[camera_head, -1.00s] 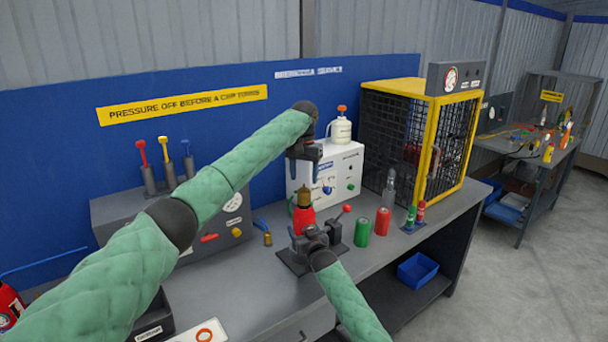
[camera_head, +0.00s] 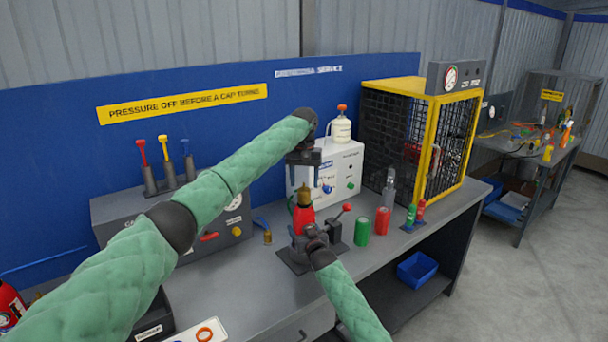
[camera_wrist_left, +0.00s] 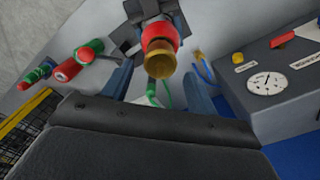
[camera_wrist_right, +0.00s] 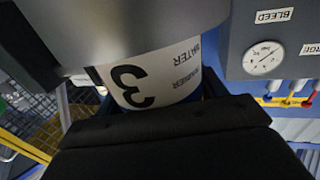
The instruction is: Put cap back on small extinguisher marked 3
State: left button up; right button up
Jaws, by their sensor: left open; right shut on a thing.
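The small red extinguisher (camera_head: 303,216) stands upright in a dark clamp stand (camera_head: 293,262) on the bench. Its label with a black 3 (camera_wrist_right: 132,85) shows in the right wrist view. A brass cap-like piece (camera_head: 304,195) sits on its top; it also shows in the left wrist view (camera_wrist_left: 159,65). I cannot tell whether it is screwed tight. My left gripper (camera_head: 307,180) is open just above the brass piece, pointing down, fingers apart on either side. My right gripper (camera_head: 313,234) is shut on the extinguisher's body from the front.
A small brass fitting (camera_head: 267,238) stands on the bench to the left. A green can (camera_head: 362,232) and a red can (camera_head: 382,221) stand to the right, before the yellow-framed cage (camera_head: 432,150). A red-knobbed lever (camera_head: 346,208) rises beside the clamp. A gauge panel (camera_head: 215,225) stands behind left.

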aim_at(304, 189)
pick_arm(q)
jog(key=shift+f, duration=2.85)
jog(key=c, duration=1)
jog(key=shift+m, duration=0.7)
jog(key=o, duration=1.1)
jog(key=shift+r, duration=0.1)
jog(key=shift+r, duration=2.15)
